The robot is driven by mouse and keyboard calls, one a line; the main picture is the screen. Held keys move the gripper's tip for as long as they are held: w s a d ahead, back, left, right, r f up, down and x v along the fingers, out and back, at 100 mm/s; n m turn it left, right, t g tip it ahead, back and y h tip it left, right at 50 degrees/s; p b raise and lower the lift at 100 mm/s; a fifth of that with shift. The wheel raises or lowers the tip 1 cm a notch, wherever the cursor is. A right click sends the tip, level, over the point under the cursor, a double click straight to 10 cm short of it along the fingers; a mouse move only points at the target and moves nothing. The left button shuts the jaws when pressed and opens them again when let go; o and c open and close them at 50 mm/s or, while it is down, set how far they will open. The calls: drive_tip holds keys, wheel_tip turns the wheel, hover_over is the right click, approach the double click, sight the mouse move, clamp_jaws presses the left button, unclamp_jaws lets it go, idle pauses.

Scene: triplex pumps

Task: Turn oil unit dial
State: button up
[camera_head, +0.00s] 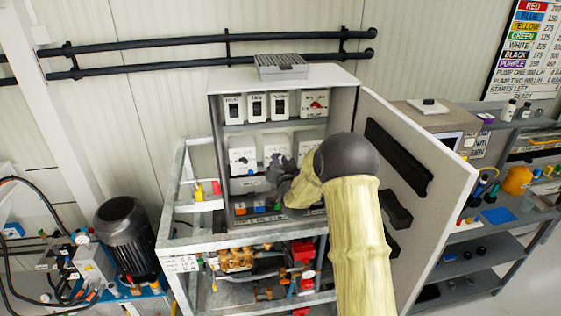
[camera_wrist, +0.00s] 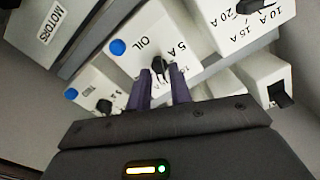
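The oil unit (camera_wrist: 143,45) is a white box lettered OIL, with a blue round spot and the marking 5 A, in the wrist view. Its black dial (camera_wrist: 160,66) sits between the fingertips of my gripper (camera_wrist: 159,74). The two fingers are a small gap apart, one on each side of the dial. Whether they press on it cannot be told. In the head view my gripper (camera_head: 284,182) reaches into the open cabinet (camera_head: 217,160) and hides part of its lower rows.
A neighbouring unit with a dial (camera_wrist: 100,98) is at the left, and a 10 A to 20 A unit (camera_wrist: 232,25) at the upper right. The cabinet's open door (camera_head: 430,170) stands close to the right of my arm. A metal frame (camera_head: 185,240) surrounds the cabinet's lower left.

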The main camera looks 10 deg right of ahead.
clamp_jaws()
drive_tip(key=shift+f+n+b, duration=0.15)
drive_tip(key=shift+n+b, duration=0.35)
drive_tip(key=shift+b, duration=0.55)
drive_tip(key=n+b, duration=0.6)
drive_tip(key=b, duration=0.2)
drive_tip(key=n+b, duration=0.6)
drive_tip(key=b, duration=0.2)
drive_tip(key=n+b, duration=0.6)
drive_tip(key=b, duration=0.3)
drive_tip(key=shift+a+n, duration=0.3)
drive_tip(key=shift+n, duration=0.1)
